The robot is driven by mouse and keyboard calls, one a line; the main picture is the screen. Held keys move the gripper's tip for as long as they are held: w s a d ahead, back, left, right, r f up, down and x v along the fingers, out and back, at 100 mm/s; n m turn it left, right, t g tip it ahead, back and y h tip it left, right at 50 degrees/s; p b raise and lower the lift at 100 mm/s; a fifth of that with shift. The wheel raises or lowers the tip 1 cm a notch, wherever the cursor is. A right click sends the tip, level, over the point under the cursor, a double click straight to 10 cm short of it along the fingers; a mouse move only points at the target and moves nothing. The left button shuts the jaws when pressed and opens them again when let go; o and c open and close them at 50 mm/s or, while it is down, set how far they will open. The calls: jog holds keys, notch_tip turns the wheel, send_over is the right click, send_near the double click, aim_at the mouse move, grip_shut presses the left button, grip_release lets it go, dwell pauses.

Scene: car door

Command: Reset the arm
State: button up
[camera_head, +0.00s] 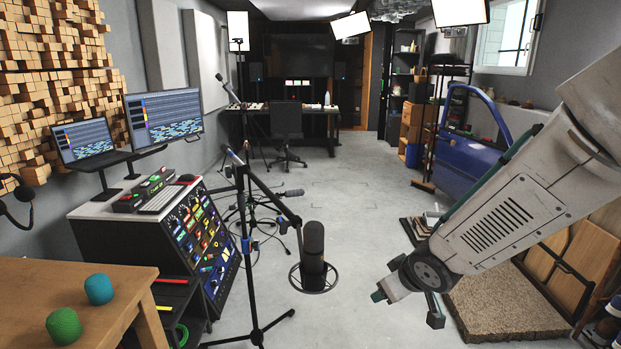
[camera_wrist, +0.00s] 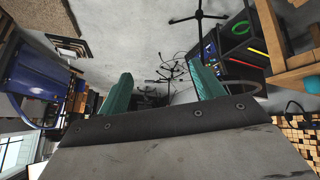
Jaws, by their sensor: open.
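My arm comes in from the right edge of the head view and slants down towards the middle. My gripper shows in the wrist view (camera_wrist: 162,78), with two teal fingers spread apart and nothing between them. In the head view its end is hard to make out, with only a small teal tip visible near the arm's lower end. A blue car door (camera_head: 462,165) stands upright at the right, behind my arm, which hides part of it. The door also shows at the left of the wrist view (camera_wrist: 35,88).
A microphone (camera_head: 313,252) on a stand rises in front, left of my arm. A mixing console (camera_head: 195,235) and a wooden table (camera_head: 115,295) with two balls stand at left.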

jog(key=s+d+r+m+g, duration=0.2)
jog(key=s+r, duration=0.3)
jog(key=s, duration=0.4)
jog(key=s+d+r+m+g+h, duration=0.1)
jog(key=s+d+r+m, duration=0.1)
jog(key=s+r, duration=0.3)
jog(key=s+d+r+m+g, duration=0.2)
jog(key=s+d+r, duration=0.2)
jog(key=s, duration=0.9)
jog(key=shift+s+d+r+g, duration=0.15)
jog(key=shift+s+r+g, duration=0.15)
jog(key=shift+r, duration=0.25)
